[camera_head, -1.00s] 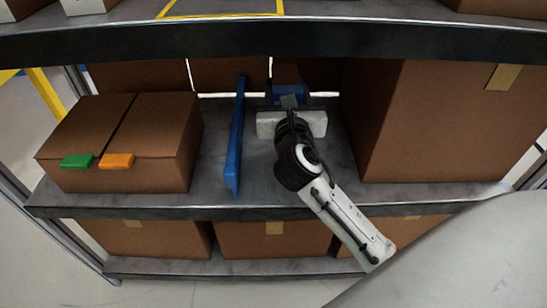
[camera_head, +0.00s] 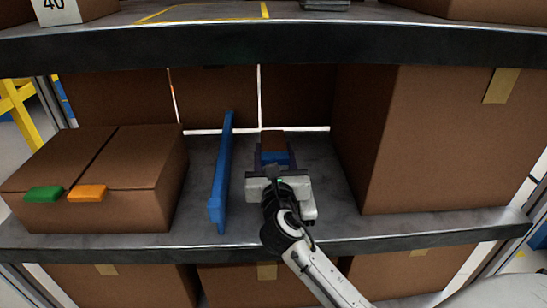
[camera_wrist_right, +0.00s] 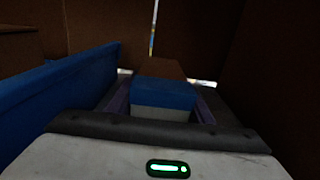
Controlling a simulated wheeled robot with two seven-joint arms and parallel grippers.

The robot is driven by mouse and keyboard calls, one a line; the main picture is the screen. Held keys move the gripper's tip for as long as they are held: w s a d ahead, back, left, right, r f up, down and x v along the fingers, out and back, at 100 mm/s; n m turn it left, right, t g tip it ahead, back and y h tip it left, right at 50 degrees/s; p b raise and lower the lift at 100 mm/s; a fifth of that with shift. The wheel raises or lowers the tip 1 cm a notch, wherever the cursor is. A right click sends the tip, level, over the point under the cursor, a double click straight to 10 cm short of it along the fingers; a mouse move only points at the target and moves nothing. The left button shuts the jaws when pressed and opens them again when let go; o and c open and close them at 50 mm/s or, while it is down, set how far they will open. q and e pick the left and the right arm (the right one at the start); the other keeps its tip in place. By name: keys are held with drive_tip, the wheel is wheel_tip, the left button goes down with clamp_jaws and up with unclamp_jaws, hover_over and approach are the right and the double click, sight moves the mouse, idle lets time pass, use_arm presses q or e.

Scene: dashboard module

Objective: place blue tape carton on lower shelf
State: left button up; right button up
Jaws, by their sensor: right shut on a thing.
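The blue tape carton is a small brown box (camera_head: 272,140) with a blue band, seen in the head view on the middle shelf level. It also shows in the right wrist view (camera_wrist_right: 160,97), with its brown top, blue band and a pale lower face. My right gripper (camera_head: 273,158) is shut on the carton, with a finger on each side (camera_wrist_right: 160,103). I cannot tell whether the carton touches the shelf surface (camera_head: 320,185). My left gripper is not in view.
A blue upright divider (camera_head: 221,175) stands close on the left. Beyond it is a brown box (camera_head: 105,185) with green and orange tags. A large brown box (camera_head: 440,140) stands on the right. The upper shelf edge (camera_head: 270,45) is overhead; brown boxes line the back and lower level.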

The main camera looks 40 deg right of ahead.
drive_tip(key=o, duration=1.4)
drive_tip(key=shift+s+a+r, duration=0.1)
drive_tip(key=shift+r, duration=0.05)
drive_tip(key=p+v, duration=0.2)
drive_tip(key=v, duration=0.9)
drive_tip(key=shift+s+p, duration=0.15)
drive_tip(key=shift+p, duration=0.15)
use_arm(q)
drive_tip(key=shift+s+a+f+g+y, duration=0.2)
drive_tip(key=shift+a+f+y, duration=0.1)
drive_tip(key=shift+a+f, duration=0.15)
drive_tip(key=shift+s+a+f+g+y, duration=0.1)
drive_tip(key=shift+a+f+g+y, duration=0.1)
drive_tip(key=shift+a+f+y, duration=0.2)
use_arm(e)
drive_tip(key=shift+s+a, duration=0.1)
drive_tip(key=shift+s, duration=0.1)
